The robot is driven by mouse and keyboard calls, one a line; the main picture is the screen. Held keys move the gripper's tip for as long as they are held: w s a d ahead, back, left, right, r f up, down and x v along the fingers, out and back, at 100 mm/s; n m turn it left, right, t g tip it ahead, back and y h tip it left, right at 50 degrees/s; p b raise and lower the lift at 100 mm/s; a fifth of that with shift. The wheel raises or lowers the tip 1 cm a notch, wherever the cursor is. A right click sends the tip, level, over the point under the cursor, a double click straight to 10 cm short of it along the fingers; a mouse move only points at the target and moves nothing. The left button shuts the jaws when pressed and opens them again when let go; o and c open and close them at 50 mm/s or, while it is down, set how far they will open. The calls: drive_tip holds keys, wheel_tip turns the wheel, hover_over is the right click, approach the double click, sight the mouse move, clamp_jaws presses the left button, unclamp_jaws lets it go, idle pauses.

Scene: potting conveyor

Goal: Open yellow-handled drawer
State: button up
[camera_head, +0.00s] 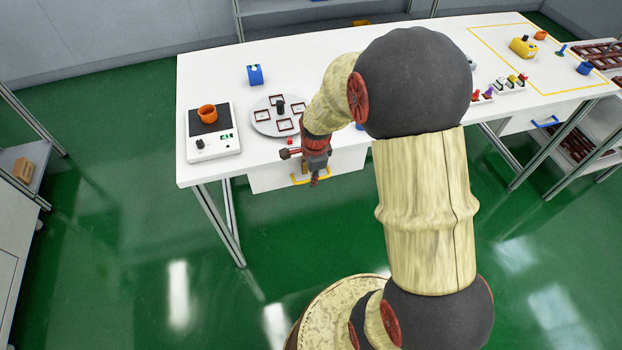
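The white drawer (268,181) with the yellow handle (297,181) is under the front edge of the white table. Its front looks flush below the tabletop, and no open inside shows. My gripper (312,178) points down in front of the table edge, at the yellow handle. It covers the middle of the handle, so I cannot tell whether it touches it. The fingers are small and dark here, and their spacing is unclear.
The tabletop (215,75) holds a scale (216,145) with an orange pot (207,113), a round grey plate (262,126) and a blue object (255,75). A blue-handled drawer (525,123) is at right. Green floor in front is clear.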

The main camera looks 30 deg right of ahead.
drive_tip(key=shift+w+f, duration=0.15)
drive_tip(key=shift+f, duration=0.55)
drive_tip(key=shift+c, duration=0.3)
clamp_jaws()
